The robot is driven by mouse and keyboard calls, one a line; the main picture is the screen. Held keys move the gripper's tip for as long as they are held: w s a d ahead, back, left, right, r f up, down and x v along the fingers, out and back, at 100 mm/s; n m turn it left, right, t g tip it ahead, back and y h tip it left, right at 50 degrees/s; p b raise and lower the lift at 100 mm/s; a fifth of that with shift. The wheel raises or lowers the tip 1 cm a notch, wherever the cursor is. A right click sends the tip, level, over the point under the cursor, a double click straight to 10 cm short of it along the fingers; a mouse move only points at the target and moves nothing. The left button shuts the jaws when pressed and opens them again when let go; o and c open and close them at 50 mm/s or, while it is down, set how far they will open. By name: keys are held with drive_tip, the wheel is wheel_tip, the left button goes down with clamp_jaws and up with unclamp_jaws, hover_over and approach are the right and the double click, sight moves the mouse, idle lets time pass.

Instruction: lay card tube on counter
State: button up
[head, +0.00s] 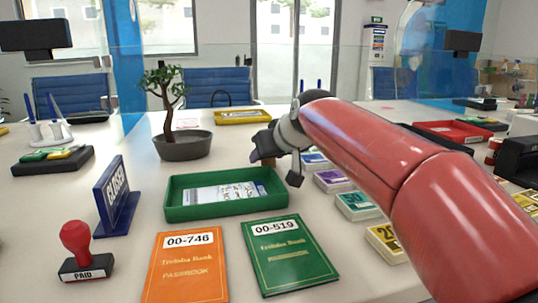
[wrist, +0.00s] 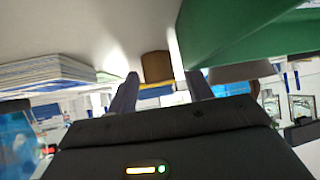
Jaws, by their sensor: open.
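A short brown piece, which looks like the card tube, shows between my fingers in the wrist view (wrist: 156,66). It appears upright on the counter beside the green tray, apart from my fingers. My gripper (head: 279,166) is open and empty, just above the tray's right end. In the wrist view its two fingers (wrist: 161,84) stand apart. The pale counter (head: 210,222) lies below.
The green tray (head: 205,212) holds papers. Several banded note stacks (head: 333,180) lie to its right under my arm. Orange and green passbooks (head: 290,255) lie in front. A CLOSED sign (head: 113,200), red stamp (head: 76,243) and potted bonsai (head: 183,147) stand left.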

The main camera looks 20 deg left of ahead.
drive_tip(key=v, duration=1.1)
drive_tip(key=shift+s+d+r+p, duration=0.2)
drive_tip(key=shift+r+p, duration=0.05)
drive_tip(key=shift+p, duration=0.05)
